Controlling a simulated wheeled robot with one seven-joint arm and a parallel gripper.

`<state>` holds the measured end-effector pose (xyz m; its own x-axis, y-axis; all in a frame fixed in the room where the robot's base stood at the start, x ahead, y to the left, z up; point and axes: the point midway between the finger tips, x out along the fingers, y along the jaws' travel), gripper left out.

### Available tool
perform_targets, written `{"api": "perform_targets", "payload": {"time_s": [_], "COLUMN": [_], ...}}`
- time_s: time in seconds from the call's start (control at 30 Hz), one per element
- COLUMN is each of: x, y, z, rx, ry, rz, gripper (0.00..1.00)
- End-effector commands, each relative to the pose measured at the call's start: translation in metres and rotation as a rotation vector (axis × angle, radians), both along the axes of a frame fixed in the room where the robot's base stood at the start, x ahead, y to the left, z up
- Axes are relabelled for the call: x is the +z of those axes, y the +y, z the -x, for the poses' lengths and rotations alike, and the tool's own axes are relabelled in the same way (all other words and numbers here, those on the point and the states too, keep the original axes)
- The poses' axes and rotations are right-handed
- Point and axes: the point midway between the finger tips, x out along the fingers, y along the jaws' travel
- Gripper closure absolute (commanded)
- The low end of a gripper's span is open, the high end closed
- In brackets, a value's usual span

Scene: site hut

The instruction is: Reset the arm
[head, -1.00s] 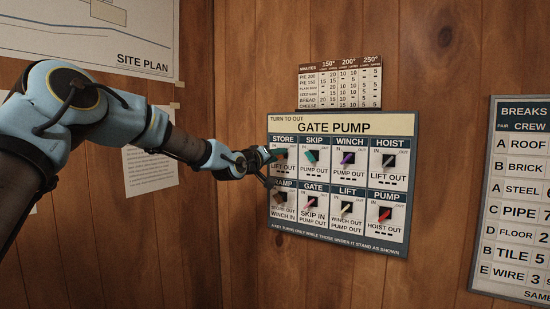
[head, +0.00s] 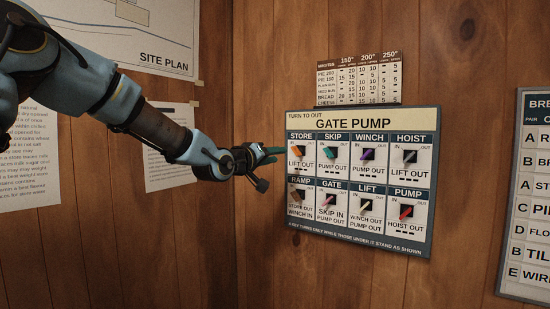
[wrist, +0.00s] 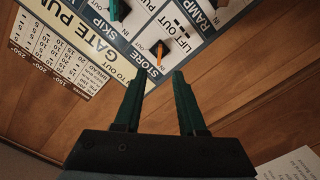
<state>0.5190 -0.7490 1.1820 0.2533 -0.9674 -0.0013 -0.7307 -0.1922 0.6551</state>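My gripper (head: 266,157) is off the wall, just left of the GATE PUMP panel (head: 420,120). In the wrist view its two green fingers (wrist: 159,76) are apart with nothing between them. The orange STORE key (head: 298,151) shows beyond the fingertips, clear of them; it also shows in the wrist view (wrist: 160,52). The panel has two rows of coloured keys, among them the teal SKIP key (head: 329,153), purple WINCH key (head: 367,155), brown RAMP key (head: 298,195) and red PUMP key (head: 406,212).
A minutes chart (head: 359,80) is above the panel. A BREAKS board (head: 525,190) hangs at the right. The site plan (head: 120,30) and paper sheets (head: 25,160) are on the left wall. Bare wood wall lies below the panel.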

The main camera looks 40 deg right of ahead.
Motion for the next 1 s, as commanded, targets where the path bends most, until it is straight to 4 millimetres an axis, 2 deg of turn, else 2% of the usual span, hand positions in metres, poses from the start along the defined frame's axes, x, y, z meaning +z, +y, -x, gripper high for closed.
{"api": "perform_targets", "payload": {"time_s": [0.4, 0.47, 0.57, 0.67, 0.77, 0.87, 0.9, 0.97, 1.0], "x": [-0.001, -0.007, -0.032, -0.07, -0.11, -0.144, -0.156, -0.172, -0.181], "y": [0.001, 0.006, 0.027, 0.068, 0.126, 0.189, 0.216, 0.258, 0.285], "z": [-0.001, -0.006, -0.021, -0.045, -0.069, -0.084, -0.089, -0.092, -0.092], "rx": [0.003, 0.015, 0.058, 0.127, 0.204, 0.274, 0.3, 0.337, 0.36], "ry": [-0.002, -0.007, -0.02, -0.032, -0.03, -0.006, 0.008, 0.037, 0.061], "rz": [-0.006, -0.03, -0.129, -0.288, -0.468, -0.636, -0.7, -0.792, -0.851], "gripper": [0.6, 0.6, 0.6, 0.6, 0.6, 0.6, 0.6, 0.6, 0.6]}}
